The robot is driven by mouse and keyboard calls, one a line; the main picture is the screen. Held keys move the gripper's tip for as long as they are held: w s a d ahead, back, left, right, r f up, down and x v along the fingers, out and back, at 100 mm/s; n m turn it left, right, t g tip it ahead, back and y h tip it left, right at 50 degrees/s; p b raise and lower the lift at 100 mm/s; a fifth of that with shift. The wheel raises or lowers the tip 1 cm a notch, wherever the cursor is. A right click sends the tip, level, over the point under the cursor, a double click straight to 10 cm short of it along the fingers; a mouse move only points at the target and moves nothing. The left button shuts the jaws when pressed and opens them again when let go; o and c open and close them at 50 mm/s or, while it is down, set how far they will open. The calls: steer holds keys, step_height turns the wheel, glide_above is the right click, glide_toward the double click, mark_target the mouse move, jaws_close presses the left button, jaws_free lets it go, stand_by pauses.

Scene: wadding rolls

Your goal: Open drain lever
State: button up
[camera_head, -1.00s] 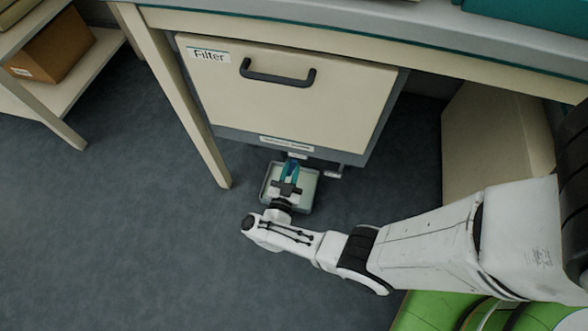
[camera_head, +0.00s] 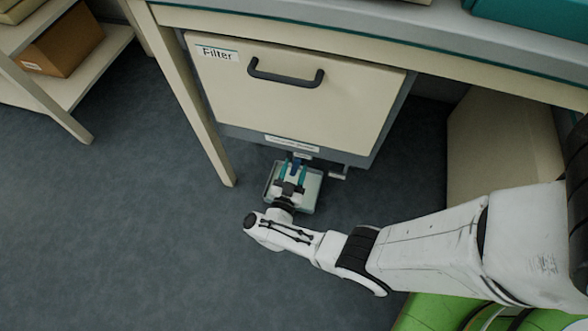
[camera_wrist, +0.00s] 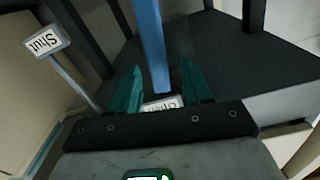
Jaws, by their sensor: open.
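The blue drain lever (camera_wrist: 152,45) runs down from the top of the wrist view, between my gripper's two teal fingers (camera_wrist: 164,92). A gap shows on each side of it. An "Open" tag (camera_wrist: 162,103), upside down, lies behind the lever's end and is partly hidden by my gripper. A "Shut" tag (camera_wrist: 46,41) on a thin stem stands to the left. In the head view my gripper (camera_head: 292,168) is open under the front of the filter cabinet (camera_head: 300,105), with a bit of blue between its fingers.
A shallow grey tray (camera_head: 312,192) sits on the floor beneath my gripper. The cabinet has a dark handle (camera_head: 286,78). A table leg (camera_head: 205,125) stands to the left, and a beige panel (camera_head: 500,140) to the right. Floor at the left is clear.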

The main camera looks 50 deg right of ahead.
steer(key=shift+a, duration=0.15)
steer(key=p+v, duration=0.1)
steer(key=v, duration=0.9)
steer(key=shift+a, duration=0.25)
steer(key=shift+s, duration=0.15)
